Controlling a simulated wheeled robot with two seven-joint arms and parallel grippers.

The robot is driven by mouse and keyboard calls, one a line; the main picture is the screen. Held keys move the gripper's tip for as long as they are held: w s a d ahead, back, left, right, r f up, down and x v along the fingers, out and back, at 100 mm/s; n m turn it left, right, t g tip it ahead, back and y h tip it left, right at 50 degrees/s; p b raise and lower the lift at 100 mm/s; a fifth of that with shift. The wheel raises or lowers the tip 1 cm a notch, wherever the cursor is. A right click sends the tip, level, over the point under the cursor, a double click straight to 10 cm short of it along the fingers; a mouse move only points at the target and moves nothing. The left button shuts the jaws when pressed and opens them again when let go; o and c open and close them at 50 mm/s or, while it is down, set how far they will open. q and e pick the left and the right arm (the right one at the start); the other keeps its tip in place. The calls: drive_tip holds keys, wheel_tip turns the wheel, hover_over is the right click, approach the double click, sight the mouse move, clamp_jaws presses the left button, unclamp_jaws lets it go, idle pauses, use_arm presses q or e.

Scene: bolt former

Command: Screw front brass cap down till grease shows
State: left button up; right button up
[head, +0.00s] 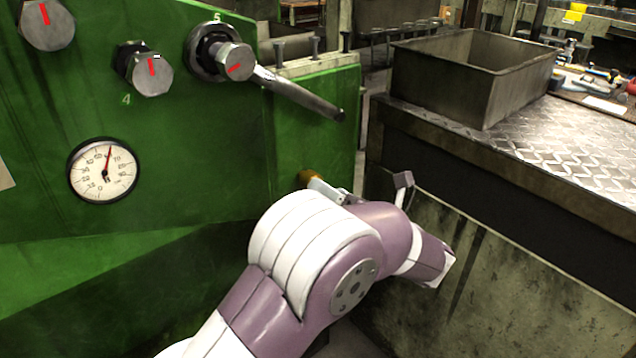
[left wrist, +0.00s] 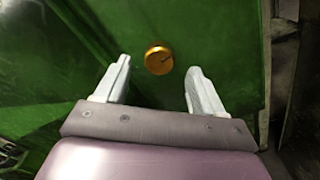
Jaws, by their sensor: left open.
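The brass cap (left wrist: 159,60) is a round, gold-coloured knob on the green machine face, with a dark mark on its right side. In the left wrist view it sits just beyond and between the fingertips of my left gripper (left wrist: 158,75). The two white fingers are spread wide, with a gap on each side of the cap and nothing between them. No grease can be made out. My right gripper is not in view.
The green machine panel (head: 200,120) carries a dial gauge (head: 103,170), several knobs with red marks and a metal lever (head: 300,95) sticking out above the cap. A workbench (head: 480,150) with a metal bin (head: 470,80) stands to the right, close to my arm.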

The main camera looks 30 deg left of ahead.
use_arm(q)
drive_tip(key=x, duration=0.6)
drive_tip(key=c, duration=1)
